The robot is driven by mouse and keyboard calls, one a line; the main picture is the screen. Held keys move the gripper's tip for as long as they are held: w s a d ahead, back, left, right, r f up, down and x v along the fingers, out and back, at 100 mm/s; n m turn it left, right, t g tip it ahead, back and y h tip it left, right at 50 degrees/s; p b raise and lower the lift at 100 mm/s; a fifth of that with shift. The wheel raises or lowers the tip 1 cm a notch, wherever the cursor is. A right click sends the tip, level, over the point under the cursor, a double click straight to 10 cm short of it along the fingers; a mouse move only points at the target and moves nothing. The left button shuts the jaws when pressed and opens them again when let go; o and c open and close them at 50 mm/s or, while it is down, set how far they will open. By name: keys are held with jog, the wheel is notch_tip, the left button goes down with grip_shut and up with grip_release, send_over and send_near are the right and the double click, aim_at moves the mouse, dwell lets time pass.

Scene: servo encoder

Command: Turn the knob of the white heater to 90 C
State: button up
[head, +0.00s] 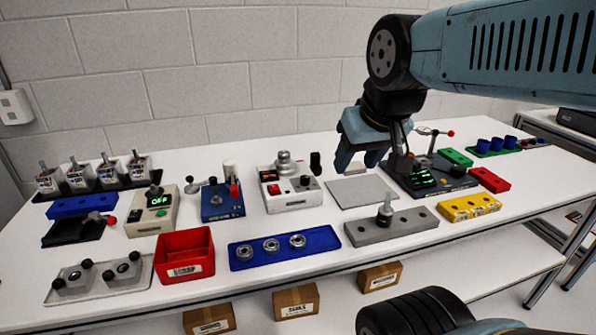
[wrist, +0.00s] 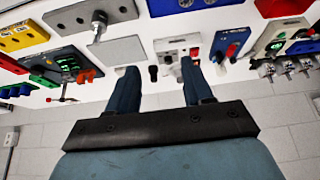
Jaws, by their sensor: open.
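The white heater (head: 292,203) stands in the middle of the table. It has a red lit switch on its front left, a small dark knob (head: 305,181) at the right of its top face, and a round metal piece on top. The knob's setting is too small to read. My gripper (head: 358,165) is open and empty, in the air to the right of the heater and above the table. In the wrist view, the heater (wrist: 174,45) shows beyond and between the fingers of my gripper (wrist: 158,72), apart from them.
A grey plate (head: 362,191) lies right of the heater, and a dark board (head: 430,180) with a green display beyond it. A blue device (head: 221,203) and a cream box (head: 153,215) reading OFF stand left. A blue bearing tray (head: 285,248) and grey block (head: 391,228) lie in front.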

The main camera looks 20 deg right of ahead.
jog(key=shift+o, duration=0.3)
jog(key=shift+w+r, duration=0.15)
jog(key=shift+w, duration=0.15)
jog(key=n+g, duration=0.5)
jog(key=n, duration=0.9)
send_over(305, 177)
notch_tip(305, 177, down, 7)
notch_tip(305, 177, down, 13)
jog(key=shift+f, duration=0.1)
